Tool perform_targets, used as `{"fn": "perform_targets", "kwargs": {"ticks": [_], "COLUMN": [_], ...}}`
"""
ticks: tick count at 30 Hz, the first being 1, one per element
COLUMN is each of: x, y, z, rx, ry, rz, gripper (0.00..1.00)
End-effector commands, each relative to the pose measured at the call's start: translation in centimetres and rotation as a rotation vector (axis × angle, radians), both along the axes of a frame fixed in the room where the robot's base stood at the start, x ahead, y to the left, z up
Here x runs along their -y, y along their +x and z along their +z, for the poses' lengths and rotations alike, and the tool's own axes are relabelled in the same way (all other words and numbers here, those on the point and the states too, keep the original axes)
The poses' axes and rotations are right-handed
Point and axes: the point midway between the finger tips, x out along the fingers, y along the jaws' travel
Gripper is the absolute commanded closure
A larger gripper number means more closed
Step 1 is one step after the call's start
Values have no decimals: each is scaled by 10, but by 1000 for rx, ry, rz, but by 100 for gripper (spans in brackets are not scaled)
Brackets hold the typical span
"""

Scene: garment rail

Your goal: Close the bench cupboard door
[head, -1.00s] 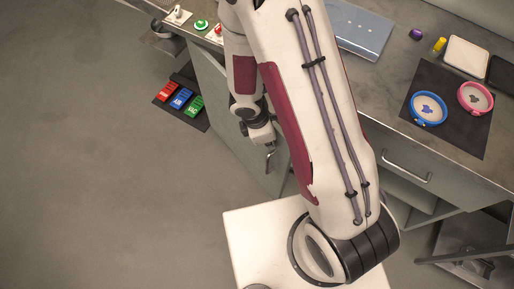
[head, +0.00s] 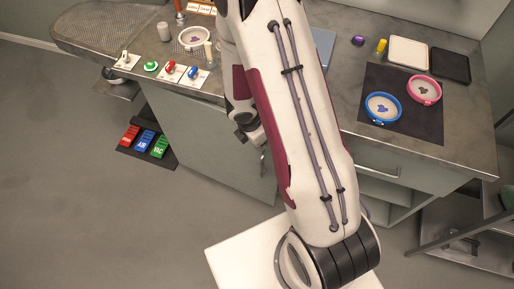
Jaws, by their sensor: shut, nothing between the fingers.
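A grey-green door-like panel (head: 195,130) stands under the bench's front edge, left of my arm. I take it as the cupboard door; whether it is ajar or flush I cannot tell, since my arm hides what lies to its right. My gripper (head: 263,163) hangs low in front of the panel's right part. Its fingers are small and dark here, shut and empty. Whether they touch the panel I cannot tell. The bench (head: 325,152) runs across the picture behind my arm.
A drawer with a bar handle (head: 378,172) and open shelves (head: 385,205) lie right of my arm. Blue (head: 383,108) and pink (head: 424,90) hoops lie on a dark mat.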

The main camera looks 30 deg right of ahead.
Motion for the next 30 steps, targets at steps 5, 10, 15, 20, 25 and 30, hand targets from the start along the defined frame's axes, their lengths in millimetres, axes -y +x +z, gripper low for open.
{"fn": "perform_targets", "kwargs": {"ticks": [5,10,15,20,25,30], "x": [3,3,3,2,-1,-8], "y": [2,2,2,2,-1,-7], "z": [0,0,0,0,0,0], "rx": [0,0,0,0,-1,-1], "ry": [0,0,0,0,0,0], "rz": [16,17,17,17,17,18], "gripper": [100,100,100,100,100,100]}}
